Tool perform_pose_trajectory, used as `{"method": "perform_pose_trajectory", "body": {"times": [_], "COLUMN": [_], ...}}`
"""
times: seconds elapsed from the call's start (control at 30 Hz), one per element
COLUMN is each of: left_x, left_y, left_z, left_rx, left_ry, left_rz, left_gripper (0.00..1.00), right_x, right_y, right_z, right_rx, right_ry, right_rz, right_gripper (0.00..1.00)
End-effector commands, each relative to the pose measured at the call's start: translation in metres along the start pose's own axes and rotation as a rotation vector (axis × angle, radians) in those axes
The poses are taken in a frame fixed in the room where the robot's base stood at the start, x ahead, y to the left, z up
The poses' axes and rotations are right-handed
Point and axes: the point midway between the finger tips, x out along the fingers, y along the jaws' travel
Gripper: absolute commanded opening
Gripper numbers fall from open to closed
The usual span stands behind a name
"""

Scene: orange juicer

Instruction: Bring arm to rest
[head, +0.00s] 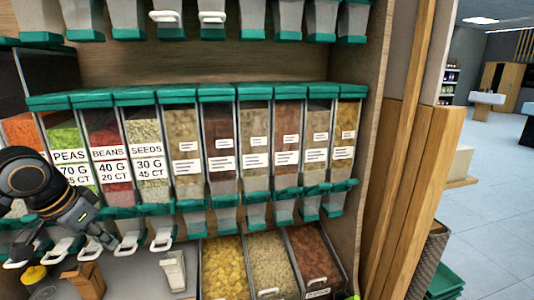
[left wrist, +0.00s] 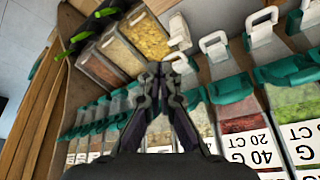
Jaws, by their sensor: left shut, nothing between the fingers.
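My left arm comes in from the left in the head view. Its gripper (head: 108,242) hangs in front of the lower edge of the dispenser row, near the white handles. In the left wrist view the left gripper (left wrist: 160,68) has its two fingers together, with nothing between them. Dispensers and open bins lie beyond the fingertips there. My right gripper is in neither view.
Labelled dispensers (head: 147,160) with green lids fill the shelf, with white pull handles (head: 162,240) below. Open bins (head: 268,262) stand below right. A brown box-like item (head: 86,282) and a yellow-topped item (head: 35,274) sit at lower left. Open floor (head: 495,200) lies right.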

Motion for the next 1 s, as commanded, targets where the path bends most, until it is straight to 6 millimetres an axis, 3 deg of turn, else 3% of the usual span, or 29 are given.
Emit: {"method": "perform_pose_trajectory", "body": {"times": [0.13, 0.27, 0.4, 0.5, 0.7, 1.0], "left_x": [0.053, 0.108, 0.179, 0.217, 0.245, 0.245], "left_y": [0.018, 0.042, 0.089, 0.126, 0.167, 0.188], "left_z": [0.009, 0.025, 0.060, 0.094, 0.148, 0.219], "left_rx": [0.043, 0.080, 0.101, 0.078, -0.018, -0.183], "left_ry": [-0.022, -0.034, -0.034, -0.024, -0.030, -0.102], "left_rz": [0.013, 0.023, 0.039, 0.036, -0.013, -0.129], "left_gripper": [0.00, 0.00, 0.00, 0.00, 0.00, 0.00], "right_x": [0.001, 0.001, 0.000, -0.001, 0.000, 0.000], "right_y": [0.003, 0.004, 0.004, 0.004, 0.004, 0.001], "right_z": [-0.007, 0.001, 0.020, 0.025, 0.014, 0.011], "right_rx": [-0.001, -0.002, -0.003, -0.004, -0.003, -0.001], "right_ry": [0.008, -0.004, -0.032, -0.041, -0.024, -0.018], "right_rz": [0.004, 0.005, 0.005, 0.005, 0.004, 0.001], "right_gripper": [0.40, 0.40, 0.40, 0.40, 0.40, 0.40]}}
